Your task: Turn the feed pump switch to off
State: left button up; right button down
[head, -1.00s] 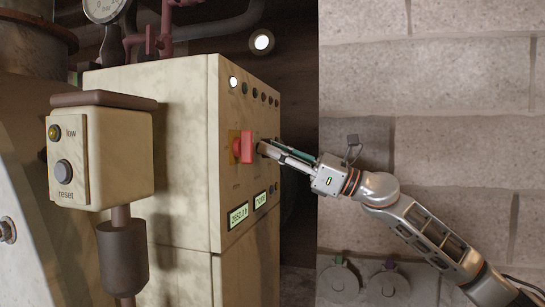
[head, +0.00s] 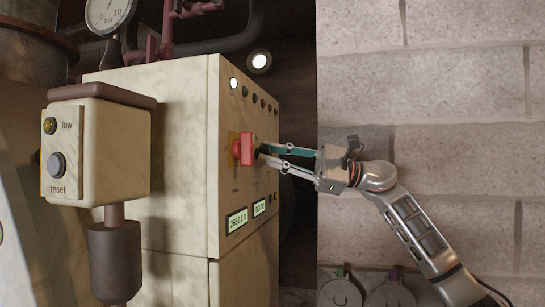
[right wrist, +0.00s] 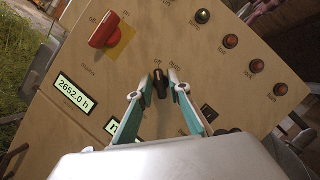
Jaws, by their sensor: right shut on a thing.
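The pale control cabinet (head: 165,130) carries a small black switch knob (right wrist: 158,82) on its front panel. I take it for the feed pump switch, but its name label is too small to read. In the right wrist view, the knob stands between my right gripper's (right wrist: 161,92) fingertips, one on each side, and the gripper is shut on it. In the head view, my right gripper (head: 261,151) reaches the panel from the right and its fingertips mostly hide the knob. My left gripper is out of view.
A red handle (head: 247,148) on a yellow plate sits close left of the fingertips. Lamps (right wrist: 230,41) and a lit hours display (head: 237,220) share the panel. A reset box (head: 100,150) stands in front of the cabinet, left. A block wall (head: 450,80) rises behind my right arm.

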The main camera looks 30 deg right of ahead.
dwell(0.3)
jog(key=c, duration=2.1)
grip_release()
jog(key=shift+c, duration=0.2)
jog(key=shift+d, duration=0.1)
jog(key=v, duration=1.2)
jog(key=shift+r, duration=0.15)
